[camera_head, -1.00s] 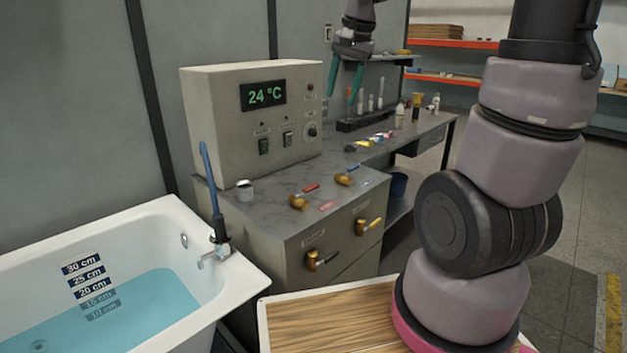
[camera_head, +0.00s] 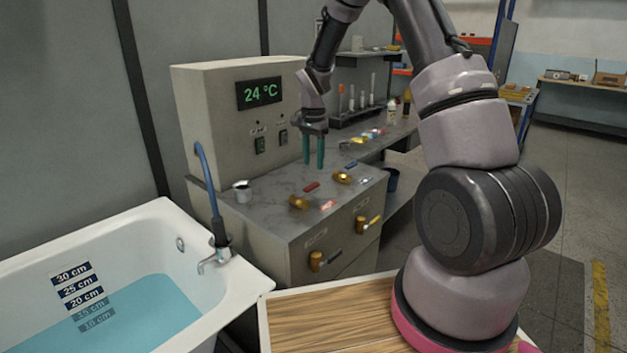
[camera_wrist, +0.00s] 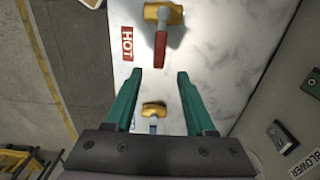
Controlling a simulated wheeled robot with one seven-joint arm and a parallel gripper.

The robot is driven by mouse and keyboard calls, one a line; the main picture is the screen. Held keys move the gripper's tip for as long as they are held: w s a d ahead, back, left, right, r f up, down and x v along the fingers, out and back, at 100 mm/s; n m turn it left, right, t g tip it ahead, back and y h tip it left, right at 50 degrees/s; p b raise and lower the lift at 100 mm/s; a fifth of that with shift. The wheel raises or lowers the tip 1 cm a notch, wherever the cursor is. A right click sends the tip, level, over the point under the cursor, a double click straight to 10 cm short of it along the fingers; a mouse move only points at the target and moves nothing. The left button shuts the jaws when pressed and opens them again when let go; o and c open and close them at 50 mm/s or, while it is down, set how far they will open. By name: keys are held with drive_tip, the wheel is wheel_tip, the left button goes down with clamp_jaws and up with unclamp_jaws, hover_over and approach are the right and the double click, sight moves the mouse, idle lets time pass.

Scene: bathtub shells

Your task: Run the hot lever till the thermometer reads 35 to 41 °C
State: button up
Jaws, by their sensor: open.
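The thermometer display (camera_head: 260,94) on the grey box reads 24 °C in green. The hot lever (camera_head: 311,187) has a red handle on a brass body and lies on the marble top beside a red label. In the wrist view the hot lever (camera_wrist: 161,45) is beyond the fingertips, with its HOT label (camera_wrist: 127,44) to its left. My gripper (camera_head: 313,164) is open and empty, pointing down above the top near the hot lever. The blue-handled brass lever (camera_head: 343,177) stands to the right; part of it (camera_wrist: 153,110) shows between my fingers in the wrist view.
The bathtub (camera_head: 235,279) at the left holds blue water beside a depth scale. Small bottles and a rack stand behind.

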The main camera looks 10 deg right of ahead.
sight(314, 184)
wheel_tip(314, 184, down, 7)
drive_tip(key=shift+f, duration=0.1)
idle(0.3)
clamp_jaws()
idle(1.3)
